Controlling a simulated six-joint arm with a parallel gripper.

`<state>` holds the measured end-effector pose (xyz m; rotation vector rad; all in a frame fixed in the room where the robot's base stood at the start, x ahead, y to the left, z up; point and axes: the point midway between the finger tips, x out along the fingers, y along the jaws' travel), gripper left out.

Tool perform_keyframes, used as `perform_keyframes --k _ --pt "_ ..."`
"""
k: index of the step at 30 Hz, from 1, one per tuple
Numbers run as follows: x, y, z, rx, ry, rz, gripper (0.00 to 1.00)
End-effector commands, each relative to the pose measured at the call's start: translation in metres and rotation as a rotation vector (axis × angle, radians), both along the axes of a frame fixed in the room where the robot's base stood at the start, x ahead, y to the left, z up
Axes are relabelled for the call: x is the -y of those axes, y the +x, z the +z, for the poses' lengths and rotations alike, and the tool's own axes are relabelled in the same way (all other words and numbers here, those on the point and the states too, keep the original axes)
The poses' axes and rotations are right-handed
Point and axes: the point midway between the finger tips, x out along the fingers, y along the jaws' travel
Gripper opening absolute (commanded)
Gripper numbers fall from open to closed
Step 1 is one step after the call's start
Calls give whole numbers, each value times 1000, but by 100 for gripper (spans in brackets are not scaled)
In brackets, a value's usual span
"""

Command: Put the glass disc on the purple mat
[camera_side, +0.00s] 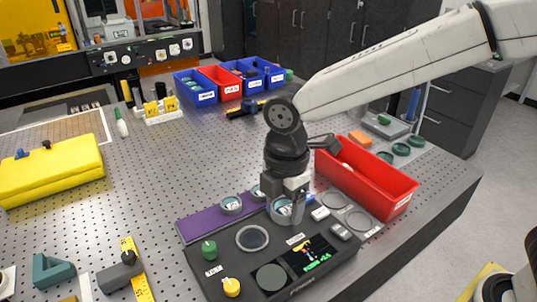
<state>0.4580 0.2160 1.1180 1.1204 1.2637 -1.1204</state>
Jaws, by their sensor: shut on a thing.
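The purple mat (202,224) lies along the back edge of a dark instrument panel. A round glass piece in a pale ring (231,205) stands on the mat, and a similar one (256,191) is partly hidden behind my gripper. My gripper (286,208) points down just right of the mat, over the back of the panel. It is shut on a glass disc (279,209) with a pale rim, which the jaws partly cover. I cannot tell whether the disc touches the surface below.
The panel (212,262) carries a ringed round window (252,238), a lit screen (310,256), a green knob (209,249) and a yellow knob (231,287). A red bin (368,183) stands close on the right.

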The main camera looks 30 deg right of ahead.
Motion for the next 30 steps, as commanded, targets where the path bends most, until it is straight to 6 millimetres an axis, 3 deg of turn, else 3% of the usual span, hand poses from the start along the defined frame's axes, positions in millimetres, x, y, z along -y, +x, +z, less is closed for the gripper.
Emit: perform_keyframes --k 6,12,30 --pt "-21 36 -4 0 0 38 13" --pt "-35 58 -8 0 0 64 13" --pt "-45 76 -15 0 0 76 13"
